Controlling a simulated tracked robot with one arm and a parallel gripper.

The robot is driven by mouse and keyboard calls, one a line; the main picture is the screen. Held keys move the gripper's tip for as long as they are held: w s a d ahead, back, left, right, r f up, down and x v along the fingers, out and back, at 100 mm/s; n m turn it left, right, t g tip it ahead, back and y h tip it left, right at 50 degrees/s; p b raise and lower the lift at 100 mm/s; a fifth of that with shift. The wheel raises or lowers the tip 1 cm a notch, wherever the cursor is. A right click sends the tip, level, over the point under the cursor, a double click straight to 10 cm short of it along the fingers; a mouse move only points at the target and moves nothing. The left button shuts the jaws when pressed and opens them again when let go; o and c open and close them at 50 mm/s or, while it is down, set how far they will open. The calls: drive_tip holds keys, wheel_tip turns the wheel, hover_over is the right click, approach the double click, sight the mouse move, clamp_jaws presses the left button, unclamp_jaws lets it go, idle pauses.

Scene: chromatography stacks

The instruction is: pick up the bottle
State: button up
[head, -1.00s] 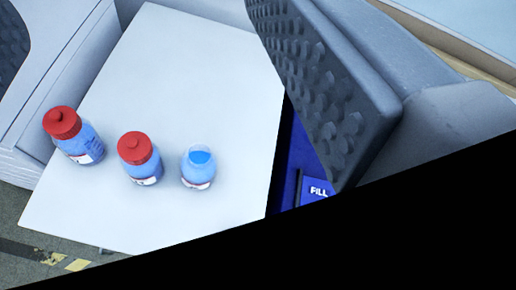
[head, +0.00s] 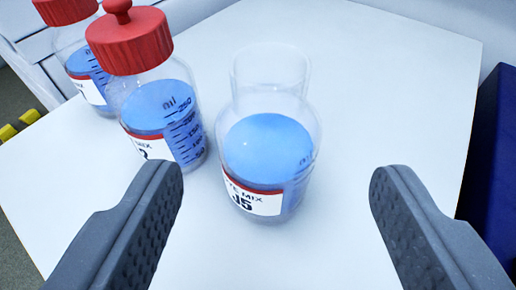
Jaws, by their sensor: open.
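An uncapped clear bottle (head: 268,150) with blue liquid and a white "MIX 15"-like label stands upright on the white table. My gripper (head: 277,185) is open, with one dark finger to the left of this bottle and one to the right, both apart from it and nearer the camera. Two more bottles with blue liquid and red caps stand to its left: a nearer one (head: 160,105) and a farther one (head: 85,60), partly cut off by the top edge. The task does not say which bottle is meant.
The white table (head: 400,85) is bare behind and to the right of the open bottle. The nearer capped bottle stands close to the open one and near my left finger. A dark blue object (head: 495,150) stands past the table's right edge.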

sight(276, 123)
drive_tip(key=x, duration=0.5)
drive_tip(key=shift+w, duration=0.25)
drive_tip(key=shift+r+p+x, duration=0.2)
drive_tip(key=shift+r+x, duration=0.05)
drive_tip(key=shift+x, duration=1.05)
drive_tip(key=shift+r+p+x, duration=0.2)
drive_tip(key=shift+x, duration=1.15)
drive_tip(key=shift+w+a, duration=0.15)
clamp_jaws()
